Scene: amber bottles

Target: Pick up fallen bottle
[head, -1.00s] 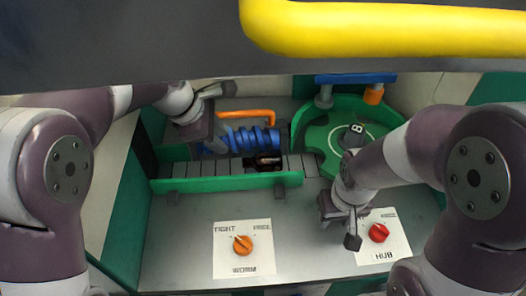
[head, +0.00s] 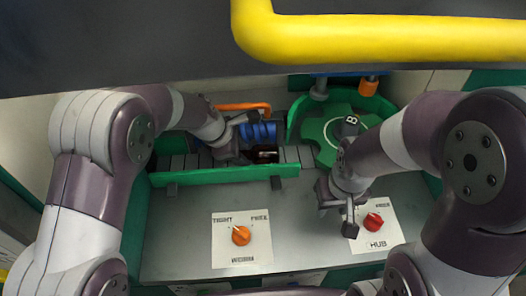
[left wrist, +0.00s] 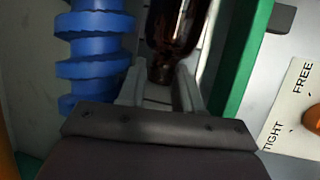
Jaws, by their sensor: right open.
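A dark amber bottle (head: 266,156) lies on its side on the grey slatted conveyor, behind the green rail. My left gripper (head: 248,142) is over the conveyor at the bottle's left end and partly hides it. In the left wrist view the bottle (left wrist: 178,30) lies lengthwise, its narrow end reaching between the two fingers (left wrist: 160,82). The fingers stand apart with gaps beside the bottle, so this gripper looks open. My right gripper (head: 338,208) is open and empty above the panel, left of the red knob.
A blue worm screw (head: 262,132) stands behind the conveyor, close to my left gripper. The green rail (head: 220,175) runs along the front. A green star wheel (head: 322,130) is to the right. Orange (head: 241,235) and red (head: 373,222) knobs sit on the front panel.

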